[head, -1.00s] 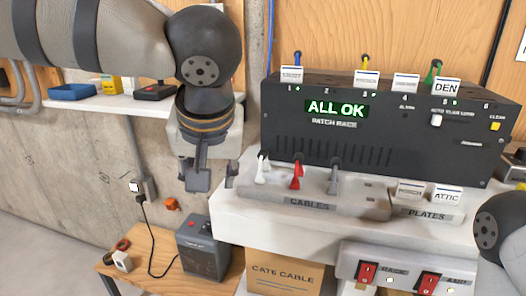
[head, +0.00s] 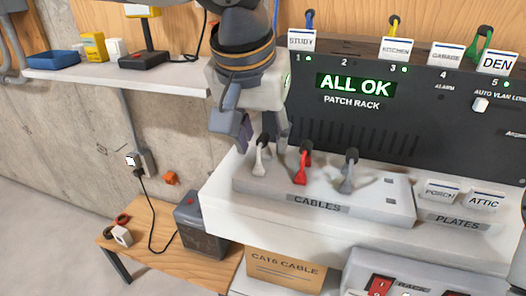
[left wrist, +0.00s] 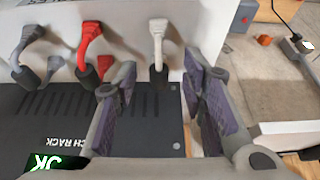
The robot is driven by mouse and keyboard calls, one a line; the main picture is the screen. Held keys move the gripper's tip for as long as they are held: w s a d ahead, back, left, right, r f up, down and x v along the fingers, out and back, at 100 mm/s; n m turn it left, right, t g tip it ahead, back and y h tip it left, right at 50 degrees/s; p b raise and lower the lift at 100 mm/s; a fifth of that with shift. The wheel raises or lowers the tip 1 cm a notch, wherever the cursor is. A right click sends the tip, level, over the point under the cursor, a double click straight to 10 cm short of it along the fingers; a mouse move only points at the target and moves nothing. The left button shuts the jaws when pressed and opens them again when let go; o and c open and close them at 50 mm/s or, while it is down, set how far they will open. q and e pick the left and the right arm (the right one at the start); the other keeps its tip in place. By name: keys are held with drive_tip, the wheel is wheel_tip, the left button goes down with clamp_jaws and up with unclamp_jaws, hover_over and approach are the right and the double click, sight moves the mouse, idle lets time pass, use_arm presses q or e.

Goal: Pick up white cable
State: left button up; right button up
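The white cable (head: 260,158) stands at the left end of the cable holder (head: 385,205), with a dark plug end on top. My left gripper (head: 261,145) is just above it, pointing down, with its fingers apart on either side of the cable's top. In the left wrist view the white cable (left wrist: 157,42) shows between the two open fingers of my left gripper (left wrist: 161,72), with clear space to each. I cannot tell how far down the fingers reach along it. My right gripper is not in view.
The red cable (head: 302,165) and grey cable (head: 348,172) stand close by to the right. The patch rack (head: 430,125) rises just behind, reading ALL OK. PORCH and ATTIC plates (head: 485,200) lie right. A wall shelf (head: 95,82) holds small items at left.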

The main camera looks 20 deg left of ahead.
use_arm(q)
drive_tip(key=shift+w+f, duration=0.25)
drive_tip(key=shift+f, duration=0.1)
clamp_jaws()
